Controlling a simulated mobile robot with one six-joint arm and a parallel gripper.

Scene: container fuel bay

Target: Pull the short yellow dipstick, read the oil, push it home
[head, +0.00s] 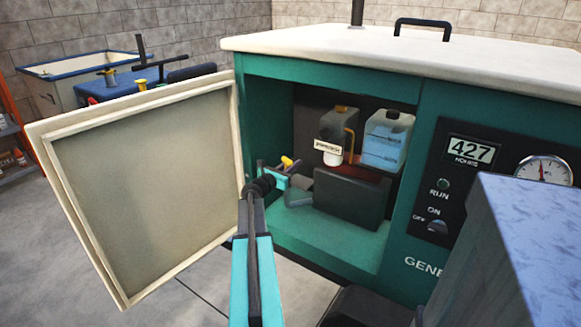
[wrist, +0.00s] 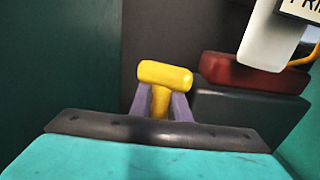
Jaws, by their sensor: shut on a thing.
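The short yellow dipstick (wrist: 165,75) has a T-shaped handle, and its stem stands between my gripper's two purple-grey fingers in the wrist view. My gripper (wrist: 160,102) is shut on it just below the crossbar. In the head view the yellow handle (head: 288,162) shows at the end of my gripper (head: 283,172), inside the open bay of the green generator (head: 310,222). The lower part of the dipstick is hidden behind my gripper, so I cannot tell whether it is seated or drawn out. No oil mark shows.
The open cream door (head: 145,190) stands left of my arm. A dark engine block (head: 350,198) with a red top, a white filter, and a translucent tank (head: 388,140) of blue liquid lie to the right. The bay floor in front is clear.

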